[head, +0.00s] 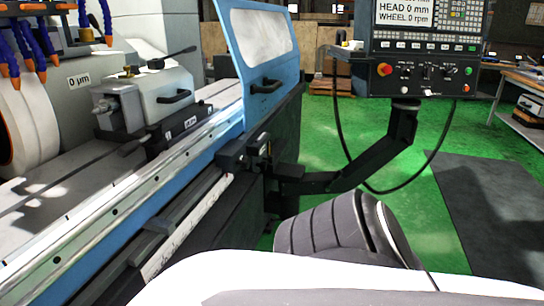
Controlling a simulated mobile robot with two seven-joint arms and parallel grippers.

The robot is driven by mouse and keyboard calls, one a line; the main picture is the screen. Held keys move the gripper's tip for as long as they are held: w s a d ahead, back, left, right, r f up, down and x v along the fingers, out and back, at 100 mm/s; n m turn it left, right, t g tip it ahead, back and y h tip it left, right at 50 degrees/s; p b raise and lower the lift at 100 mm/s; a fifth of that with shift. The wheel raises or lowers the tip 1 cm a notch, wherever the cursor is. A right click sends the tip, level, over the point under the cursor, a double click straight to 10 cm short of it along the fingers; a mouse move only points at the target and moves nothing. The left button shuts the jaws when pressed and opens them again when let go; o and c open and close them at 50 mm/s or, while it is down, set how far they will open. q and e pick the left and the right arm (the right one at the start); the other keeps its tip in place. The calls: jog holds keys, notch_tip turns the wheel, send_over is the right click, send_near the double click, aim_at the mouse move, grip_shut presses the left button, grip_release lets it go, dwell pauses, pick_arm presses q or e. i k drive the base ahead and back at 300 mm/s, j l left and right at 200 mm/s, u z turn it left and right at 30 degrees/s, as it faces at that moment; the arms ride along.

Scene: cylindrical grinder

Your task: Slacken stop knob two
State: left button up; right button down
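The cylindrical grinder's table (130,205) runs diagonally from the lower left toward the blue door. A dark block (236,153) sits on the front rail near the door. Another dark piece (150,247) is farther down the same rail, closer to me. I cannot tell which of these, if any, carries stop knob two; no knob labelled two is readable. Neither of my grippers is in view. A white and grey link of my own arm fills the bottom and hides part of the lower front of the machine.
A tailstock unit (148,98) stands on the table. The blue door (262,45) is beside it. A control panel (424,50) hangs on a black arm (375,165) with a looping cable. Green floor and a dark mat (490,200) lie right. A workbench (522,85) is far right.

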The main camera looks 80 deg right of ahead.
aim_at(245, 163)
jog(key=z, duration=2.3)
jog(key=u, duration=0.85)
jog(key=i+l+u, duration=0.15)
jog(key=l+u, duration=0.15)
jog(key=i+l+u, duration=0.1)
jog(key=l+u, duration=0.25)
jog(key=i+l+u, duration=0.1)
jog(key=l+u, duration=0.15)
jog(key=l, duration=0.55)
jog(key=l+u, duration=0.3)
jog(key=l, duration=1.25)
jog(key=i+u, duration=0.05)
